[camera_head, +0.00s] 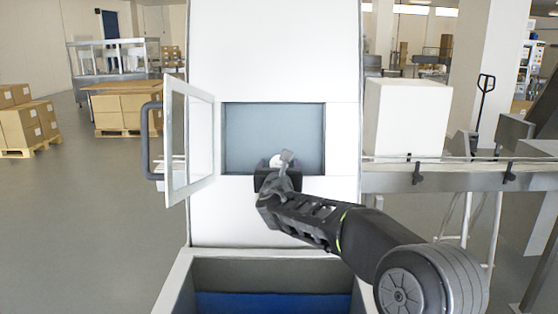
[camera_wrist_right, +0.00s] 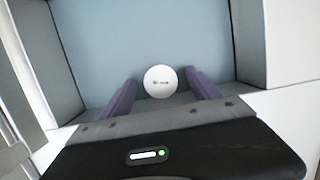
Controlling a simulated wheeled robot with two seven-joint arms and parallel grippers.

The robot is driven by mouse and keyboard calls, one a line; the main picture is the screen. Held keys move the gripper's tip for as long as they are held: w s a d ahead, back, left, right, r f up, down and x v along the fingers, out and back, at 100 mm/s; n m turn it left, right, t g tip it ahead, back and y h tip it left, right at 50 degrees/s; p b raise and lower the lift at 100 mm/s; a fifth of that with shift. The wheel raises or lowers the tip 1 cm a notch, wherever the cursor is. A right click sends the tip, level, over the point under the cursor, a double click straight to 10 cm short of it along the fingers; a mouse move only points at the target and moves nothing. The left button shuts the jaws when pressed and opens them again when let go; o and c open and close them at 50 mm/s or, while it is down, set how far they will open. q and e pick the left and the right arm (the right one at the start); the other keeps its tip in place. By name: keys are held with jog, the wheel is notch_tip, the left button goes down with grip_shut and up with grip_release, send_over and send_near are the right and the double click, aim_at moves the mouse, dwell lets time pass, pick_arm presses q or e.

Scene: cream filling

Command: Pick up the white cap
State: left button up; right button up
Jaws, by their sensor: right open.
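The white cap (camera_wrist_right: 160,82) is round with a small dark mark, and shows in the right wrist view inside the grey-blue recess of the white cabinet. My right gripper (camera_wrist_right: 163,92) is open, with its two purple fingers on either side of the cap. A clear gap to the finger shows on at least the right side; I cannot tell whether either finger touches it. In the head view, the cap (camera_head: 276,161) is a small white patch, partly hidden by my right gripper (camera_head: 277,165) at the recess's lower edge. My left gripper is not in view.
The recess (camera_head: 272,130) has side walls close around the gripper. Its glazed door (camera_head: 190,140) stands open to the left. Below is an open bin with a blue bottom (camera_head: 272,302). A conveyor (camera_head: 460,178) carrying a white box (camera_head: 407,115) stands on the right.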

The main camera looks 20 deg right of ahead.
jog(key=shift+w+d, duration=0.1)
jog(key=shift+w, duration=0.05)
jog(key=shift+c, duration=0.2)
dwell(0.3)
jog(key=c, duration=1.3)
